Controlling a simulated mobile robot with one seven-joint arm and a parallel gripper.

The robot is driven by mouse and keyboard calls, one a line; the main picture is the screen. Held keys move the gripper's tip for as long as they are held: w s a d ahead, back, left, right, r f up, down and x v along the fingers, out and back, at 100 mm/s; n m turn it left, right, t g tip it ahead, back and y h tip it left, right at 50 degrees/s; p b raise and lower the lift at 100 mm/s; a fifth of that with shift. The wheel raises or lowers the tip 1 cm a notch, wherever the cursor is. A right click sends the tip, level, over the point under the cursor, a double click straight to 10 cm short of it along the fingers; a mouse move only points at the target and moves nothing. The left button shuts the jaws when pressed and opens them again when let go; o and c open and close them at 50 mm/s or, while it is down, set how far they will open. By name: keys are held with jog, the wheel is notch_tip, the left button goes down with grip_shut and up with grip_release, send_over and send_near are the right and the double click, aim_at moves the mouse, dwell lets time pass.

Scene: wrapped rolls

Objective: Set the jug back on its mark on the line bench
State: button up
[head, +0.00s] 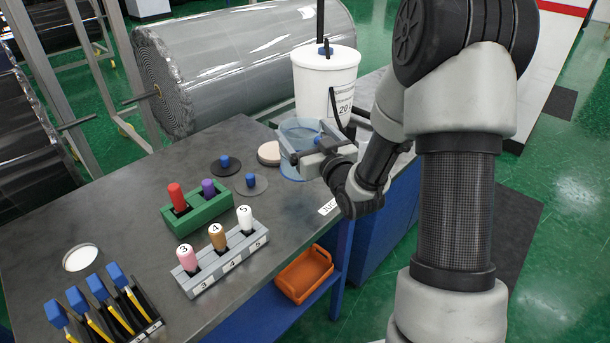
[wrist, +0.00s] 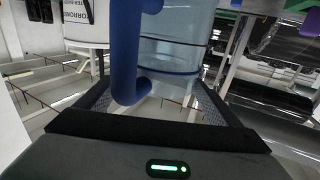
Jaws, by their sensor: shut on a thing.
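The jug (head: 296,133) is clear pale blue plastic and roughly upright, in front of the white bucket in the head view. The wrist view shows its clear body (wrist: 175,48) and thick blue handle (wrist: 128,60). My gripper (head: 312,158) is shut on the handle, with a finger on each side in the wrist view (wrist: 155,100). My gripper hides part of the jug, and I cannot tell its height over the bench. The grey line bench (head: 120,220) has a white round mark (head: 81,258) at its left and a beige disc (head: 269,153) near the jug.
A white bucket (head: 325,85) stands behind the jug. A green block (head: 197,215) and a grey numbered block (head: 222,265) hold coloured pegs. Two dark discs (head: 251,184) with blue knobs lie nearby. Blue-topped tools (head: 100,305) stand at front left. An orange bin (head: 304,274) sits below the bench edge.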

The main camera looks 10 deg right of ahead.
notch_tip(320, 180, down, 7)
jog(key=shift+r, duration=0.1)
dwell(0.4)
jog(key=shift+b, duration=0.4)
jog(key=o, duration=1.9)
